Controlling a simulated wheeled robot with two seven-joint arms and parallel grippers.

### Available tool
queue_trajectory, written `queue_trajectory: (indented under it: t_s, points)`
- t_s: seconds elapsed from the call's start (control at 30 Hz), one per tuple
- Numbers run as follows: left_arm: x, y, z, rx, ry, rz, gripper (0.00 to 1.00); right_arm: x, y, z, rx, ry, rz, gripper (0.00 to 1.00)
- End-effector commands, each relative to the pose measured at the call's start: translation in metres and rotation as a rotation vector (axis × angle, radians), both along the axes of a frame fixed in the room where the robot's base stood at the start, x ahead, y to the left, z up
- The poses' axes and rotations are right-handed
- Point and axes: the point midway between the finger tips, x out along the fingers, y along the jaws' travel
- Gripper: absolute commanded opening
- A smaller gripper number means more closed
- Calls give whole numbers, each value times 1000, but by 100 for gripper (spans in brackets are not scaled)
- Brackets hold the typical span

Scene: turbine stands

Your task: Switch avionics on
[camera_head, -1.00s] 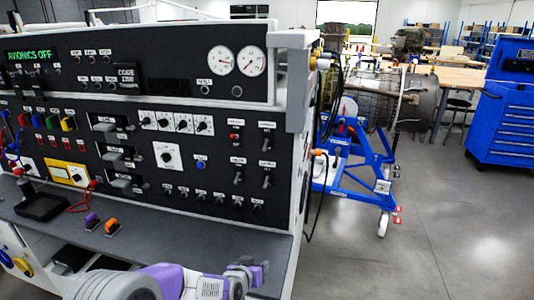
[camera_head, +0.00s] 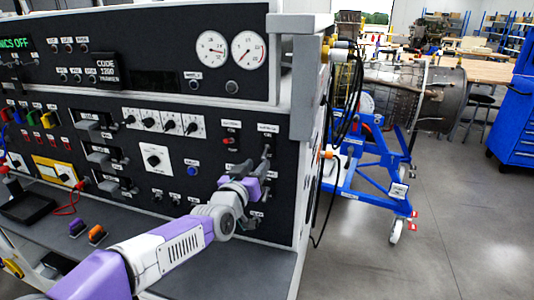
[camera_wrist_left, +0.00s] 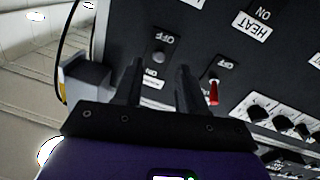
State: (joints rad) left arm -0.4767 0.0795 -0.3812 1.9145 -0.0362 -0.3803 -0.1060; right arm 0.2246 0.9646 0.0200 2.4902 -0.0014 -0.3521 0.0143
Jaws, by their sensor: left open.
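The avionics display (camera_head: 14,43) at the upper left of the black panel (camera_head: 70,105) shows green text, cut off by the frame edge, ending in "ICS OFF". My left gripper (camera_head: 264,165) is at the right part of the panel, in front of the right-hand column of switches. In the left wrist view, its two dark fingers (camera_wrist_left: 160,78) are apart and empty. A grey toggle switch (camera_wrist_left: 158,57) with OFF and ON labels shows just past the gap between them. A red switch (camera_wrist_left: 213,92) is beside the right finger. I cannot read which switch is the avionics one. My right gripper is not in view.
A grey shelf (camera_head: 240,262) juts out below the panel, with purple and orange levers (camera_head: 97,234) and a black tray (camera_head: 27,207). A blue engine stand (camera_head: 365,170) stands right of the panel. Open floor (camera_head: 460,235) lies at the right.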

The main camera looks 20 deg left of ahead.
Motion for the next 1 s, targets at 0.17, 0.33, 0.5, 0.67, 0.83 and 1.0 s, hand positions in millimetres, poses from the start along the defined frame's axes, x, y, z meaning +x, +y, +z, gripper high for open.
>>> queue_trajectory:
  t_s: [0.17, 0.33, 0.5, 0.67, 0.83, 1.0]
  points:
    - [27, -3, -2, 3, 2, 2, 40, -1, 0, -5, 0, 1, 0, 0]
    - [49, -5, -2, 3, 3, 1, 40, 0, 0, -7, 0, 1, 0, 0]
    - [62, -7, -1, 1, 1, 1, 40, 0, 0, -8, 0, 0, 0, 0]
    - [65, -7, -1, 0, 2, 0, 40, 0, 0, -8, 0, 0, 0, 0]
    - [64, -7, -1, 0, 2, 0, 40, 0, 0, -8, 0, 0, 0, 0]
    - [64, -7, -1, 0, 2, 0, 14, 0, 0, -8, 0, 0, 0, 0]
